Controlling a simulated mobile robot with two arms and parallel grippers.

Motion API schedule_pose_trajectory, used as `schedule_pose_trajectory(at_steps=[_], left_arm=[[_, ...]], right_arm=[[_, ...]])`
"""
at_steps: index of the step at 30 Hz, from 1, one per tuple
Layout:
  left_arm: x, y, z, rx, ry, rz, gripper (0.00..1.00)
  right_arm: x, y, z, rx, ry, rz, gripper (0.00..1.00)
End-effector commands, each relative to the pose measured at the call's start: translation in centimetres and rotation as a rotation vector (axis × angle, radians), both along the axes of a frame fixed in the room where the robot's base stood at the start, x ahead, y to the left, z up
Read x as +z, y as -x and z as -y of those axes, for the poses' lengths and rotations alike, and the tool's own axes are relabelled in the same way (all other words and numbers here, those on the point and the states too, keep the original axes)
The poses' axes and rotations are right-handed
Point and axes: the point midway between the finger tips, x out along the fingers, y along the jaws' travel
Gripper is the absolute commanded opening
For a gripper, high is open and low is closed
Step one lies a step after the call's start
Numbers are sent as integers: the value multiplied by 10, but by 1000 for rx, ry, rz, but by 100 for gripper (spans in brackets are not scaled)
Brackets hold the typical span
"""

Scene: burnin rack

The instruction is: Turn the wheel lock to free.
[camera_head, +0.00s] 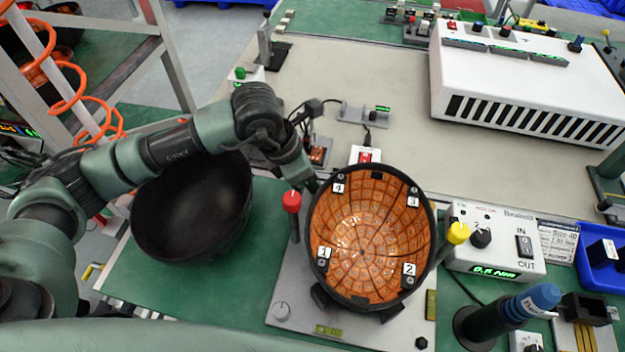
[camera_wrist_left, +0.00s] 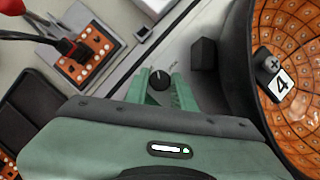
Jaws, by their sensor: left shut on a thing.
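The wheel lock appears to be a small dark round knob (camera_wrist_left: 160,79) with a pale pointer mark, on a light plate in the left wrist view. Small lettering beside it is too small to read. My left gripper (camera_wrist_left: 161,88) has its two green fingers closed on either side of this knob. In the head view my left gripper (camera_head: 311,184) reaches down at the upper left rim of the tilted round bowl (camera_head: 365,240), which is lined with orange tiles and numbered tags. The knob is hidden there. My right gripper is not in view.
A red-knobbed post (camera_head: 292,202) stands close left of the bowl, and a yellow knob (camera_head: 457,233) at its right. An empty black bowl (camera_head: 193,208) lies under my left arm. A control box (camera_head: 495,240) and a blue-capped tool (camera_head: 510,314) are at right.

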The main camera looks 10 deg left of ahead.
Motion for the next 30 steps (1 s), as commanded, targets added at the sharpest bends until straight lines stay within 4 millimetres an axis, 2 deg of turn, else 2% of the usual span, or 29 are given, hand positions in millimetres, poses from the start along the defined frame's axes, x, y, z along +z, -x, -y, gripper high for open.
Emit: schedule_pose_trajectory(at_steps=[9, 10, 12, 23, 30], left_arm=[[2, -2, -1, 3, -1, 5, 0], [2, -2, -1, 3, -1, 5, 31], [2, -1, -1, 2, 0, 4, 47], [4, 0, -1, 1, 1, 3, 47], [37, 6, -13, 1, -1, 7, 47]], right_arm=[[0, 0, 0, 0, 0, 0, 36], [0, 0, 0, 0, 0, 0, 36], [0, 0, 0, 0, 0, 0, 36], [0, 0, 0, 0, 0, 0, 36], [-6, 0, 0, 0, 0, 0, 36]])
